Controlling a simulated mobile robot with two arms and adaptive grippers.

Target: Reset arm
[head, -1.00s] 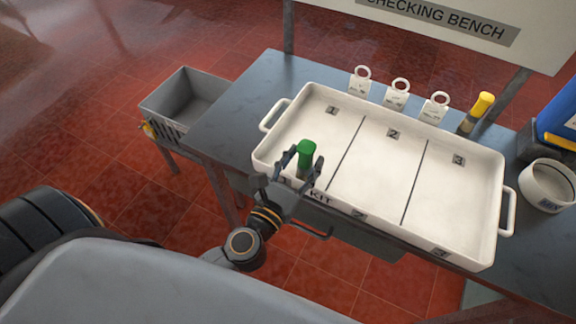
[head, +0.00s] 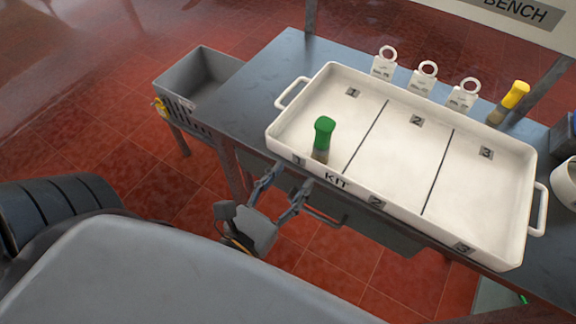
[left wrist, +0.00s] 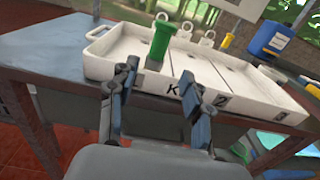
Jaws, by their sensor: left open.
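My left gripper (head: 287,184) is open and empty in the head view, just outside the front wall of the white tray (head: 333,82). Its two fingers also show in the left wrist view (left wrist: 160,85), spread in front of the tray. A green-capped bottle (head: 322,138) stands upright in the tray's compartment 1, near the front wall; in the left wrist view the green bottle (left wrist: 161,42) is beyond the fingers, apart from them. My right gripper is not in view.
The tray sits on a grey bench (head: 262,85). Several white ring-topped tags (head: 424,77) and a yellow-capped bottle (head: 509,102) stand behind it. A grey bin (head: 200,85) is at the left. A drawer-like handle is under the bench front.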

